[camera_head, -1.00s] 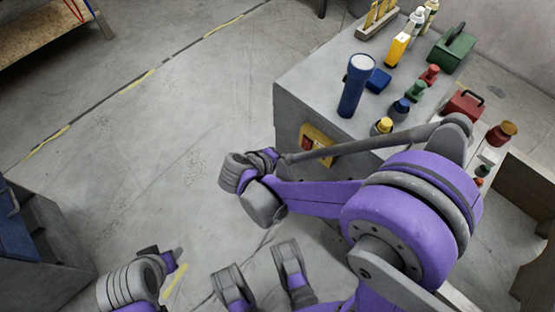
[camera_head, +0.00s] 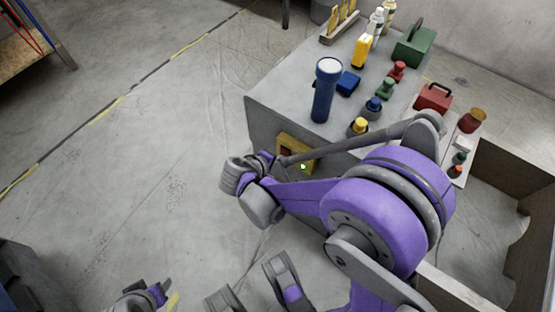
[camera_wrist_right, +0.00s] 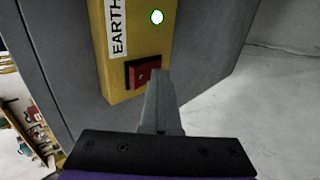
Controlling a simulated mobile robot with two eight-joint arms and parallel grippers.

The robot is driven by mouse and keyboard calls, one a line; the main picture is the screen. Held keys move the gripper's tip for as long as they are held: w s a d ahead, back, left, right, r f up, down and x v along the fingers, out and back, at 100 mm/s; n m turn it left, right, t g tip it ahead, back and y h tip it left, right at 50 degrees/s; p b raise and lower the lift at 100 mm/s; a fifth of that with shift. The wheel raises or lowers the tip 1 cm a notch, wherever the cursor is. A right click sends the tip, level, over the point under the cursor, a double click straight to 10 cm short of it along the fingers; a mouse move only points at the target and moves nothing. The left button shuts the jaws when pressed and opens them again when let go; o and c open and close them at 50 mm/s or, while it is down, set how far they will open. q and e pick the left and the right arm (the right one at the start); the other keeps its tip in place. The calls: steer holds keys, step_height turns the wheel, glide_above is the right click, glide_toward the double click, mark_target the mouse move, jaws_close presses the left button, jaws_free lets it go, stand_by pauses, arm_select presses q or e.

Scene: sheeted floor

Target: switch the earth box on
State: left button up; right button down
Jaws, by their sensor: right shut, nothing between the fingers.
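The earth box is a yellow box (camera_head: 296,151) on the side of a grey cabinet. In the right wrist view the yellow box (camera_wrist_right: 122,50) carries a white EARTH label (camera_wrist_right: 117,24), a bright, green-edged lamp (camera_wrist_right: 157,17) and a red switch (camera_wrist_right: 144,72) in a dark frame. The lamp also shows green in the head view (camera_head: 303,166). My right gripper (camera_wrist_right: 161,80) is shut and empty, its tips at the right edge of the switch; I cannot tell whether they touch. My left gripper (camera_head: 152,296) is low at the left, its jaws unclear.
The grey cabinet (camera_head: 290,85) holds a blue cylinder (camera_head: 326,90), coloured knobs and a green case (camera_head: 413,44) on top. A red case (camera_head: 433,97) stands on its right. A wooden frame (camera_head: 520,170) is at right. The floor left of the cabinet is clear.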

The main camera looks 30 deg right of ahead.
arm_select(q)
steer(key=shift+r, duration=0.15)
arm_select(e)
steer(key=shift+r, duration=0.15)
arm_select(q)
steer(key=shift+s+r+p, duration=0.1)
steer(key=shift+r+p, duration=0.45)
steer(key=shift+p, duration=0.15)
arm_select(e)
steer(key=shift+r, duration=0.7)
